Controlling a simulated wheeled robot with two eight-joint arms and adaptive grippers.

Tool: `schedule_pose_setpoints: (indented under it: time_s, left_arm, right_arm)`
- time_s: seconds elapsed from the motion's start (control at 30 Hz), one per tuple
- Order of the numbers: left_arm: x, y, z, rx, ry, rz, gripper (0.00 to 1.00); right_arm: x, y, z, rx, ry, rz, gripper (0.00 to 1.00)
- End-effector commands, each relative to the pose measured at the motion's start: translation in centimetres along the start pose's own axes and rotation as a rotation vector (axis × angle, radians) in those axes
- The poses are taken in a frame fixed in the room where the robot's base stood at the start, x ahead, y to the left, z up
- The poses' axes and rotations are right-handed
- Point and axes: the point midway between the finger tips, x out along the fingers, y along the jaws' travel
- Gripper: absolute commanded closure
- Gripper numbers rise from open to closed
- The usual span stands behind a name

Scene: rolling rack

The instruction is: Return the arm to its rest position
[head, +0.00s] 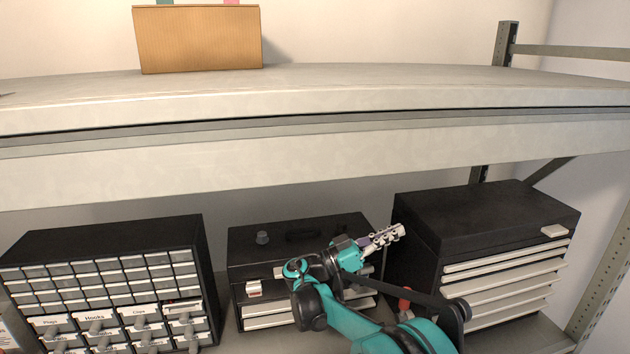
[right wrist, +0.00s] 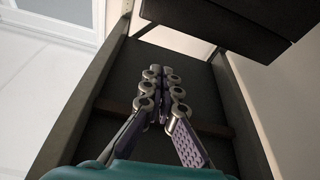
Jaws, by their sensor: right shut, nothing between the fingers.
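My right arm, teal and black, comes in from the bottom of the head view in front of the lower shelf. My right gripper (head: 386,238) points up and to the right, in front of the gap between the middle toolbox and the right tool chest. In the right wrist view its fingers (right wrist: 160,88) are together at the tips with nothing between them. Both views show it apart from the boxes as far as I can tell. My left gripper is not in view.
A small-parts drawer cabinet (head: 105,245) stands at left, a black toolbox (head: 265,240) in the middle and a black tool chest (head: 480,218) at right. The upper shelf (head: 400,95) holds a cardboard box (head: 198,40). A rack post (head: 605,280) stands at right.

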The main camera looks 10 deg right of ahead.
Motion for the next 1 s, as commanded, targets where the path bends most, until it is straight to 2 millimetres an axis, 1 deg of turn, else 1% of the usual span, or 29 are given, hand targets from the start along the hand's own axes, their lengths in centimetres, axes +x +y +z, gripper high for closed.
schedule_pose_setpoints:
  time_s: [0.07,0.17,0.27,0.3,0.37,0.4,0.47,0.5,0.57,0.6,0.67,0.7,0.77,0.8,0.9,1.0]
  left_arm:
    - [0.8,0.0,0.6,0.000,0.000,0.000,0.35]
    - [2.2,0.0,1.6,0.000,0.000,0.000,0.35]
    - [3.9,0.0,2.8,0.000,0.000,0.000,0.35]
    - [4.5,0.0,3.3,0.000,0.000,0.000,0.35]
    - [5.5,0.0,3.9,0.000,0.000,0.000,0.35]
    - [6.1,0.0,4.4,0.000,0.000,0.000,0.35]
    - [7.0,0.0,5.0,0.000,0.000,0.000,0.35]
    - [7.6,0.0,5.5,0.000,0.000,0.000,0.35]
    - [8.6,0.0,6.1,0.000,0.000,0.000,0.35]
    - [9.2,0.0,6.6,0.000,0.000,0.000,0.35]
    - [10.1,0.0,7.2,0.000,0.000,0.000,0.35]
    - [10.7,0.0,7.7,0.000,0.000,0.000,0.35]
    - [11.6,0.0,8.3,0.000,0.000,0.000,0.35]
    - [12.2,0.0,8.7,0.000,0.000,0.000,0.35]
    - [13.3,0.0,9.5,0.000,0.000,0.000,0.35]
    - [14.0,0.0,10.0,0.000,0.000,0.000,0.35]
  right_arm:
    - [0.6,0.7,1.4,-0.048,-0.054,-0.022,1.00]
    - [1.4,2.2,4.6,-0.162,-0.184,-0.092,1.00]
    - [1.4,4.5,9.2,-0.301,-0.352,-0.210,1.00]
    - [1.1,5.5,11.1,-0.353,-0.417,-0.266,1.00]
    - [0.1,7.1,13.9,-0.420,-0.509,-0.358,1.00]
    - [-0.8,8.2,15.8,-0.459,-0.567,-0.424,1.00]
    - [-2.4,9.9,18.5,-0.508,-0.648,-0.526,1.00]
    - [-3.7,11.0,20.3,-0.534,-0.696,-0.598,1.00]
    - [-6.0,12.7,22.9,-0.563,-0.761,-0.710,1.00]
    - [-7.6,13.7,24.5,-0.574,-0.801,-0.786,1.00]
    - [-10.3,15.3,26.8,-0.582,-0.850,-0.903,1.00]
    - [-12.1,16.3,28.2,-0.579,-0.877,-0.981,1.00]
    - [-15.0,17.8,30.2,-0.565,-0.908,-1.095,1.00]
    - [-16.8,18.6,31.2,-0.550,-0.923,-1.168,1.00]
    - [-20.7,20.2,33.3,-0.499,-0.940,-1.319,1.00]
    - [-23.5,21.1,34.5,-0.449,-0.938,-1.425,1.00]
